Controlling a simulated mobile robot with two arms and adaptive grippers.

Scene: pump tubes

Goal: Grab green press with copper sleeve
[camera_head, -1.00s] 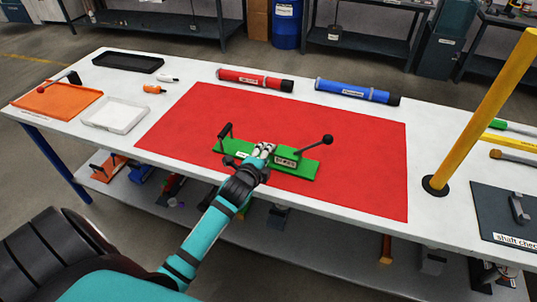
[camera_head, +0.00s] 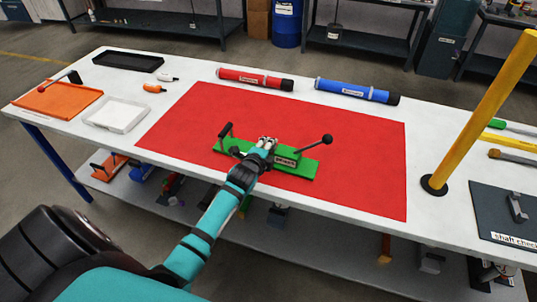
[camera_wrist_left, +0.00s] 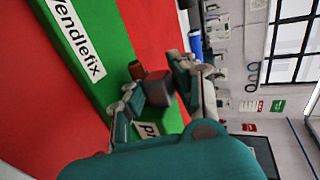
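The green press (camera_head: 300,168) lies on the red mat (camera_head: 350,150), with a dark handle (camera_head: 225,130) at its left end and a ball-ended lever (camera_head: 327,140) at its right. My left gripper (camera_head: 267,142) is over the middle of the press and hides part of it. In the left wrist view, a copper-brown piece with a dark grey part (camera_wrist_left: 157,84) shows between the fingers of my left gripper (camera_wrist_left: 160,78), above the green base (camera_wrist_left: 85,35). Whether both fingers press on it cannot be told. My right gripper is not in view.
A red tube (camera_head: 255,80) and a blue tube (camera_head: 358,91) lie behind the mat. A yellow post (camera_head: 485,110) stands to the right. A white tray (camera_head: 116,114), an orange tray (camera_head: 57,100) and a black tray (camera_head: 128,61) are at the left. Bare mat surrounds the press.

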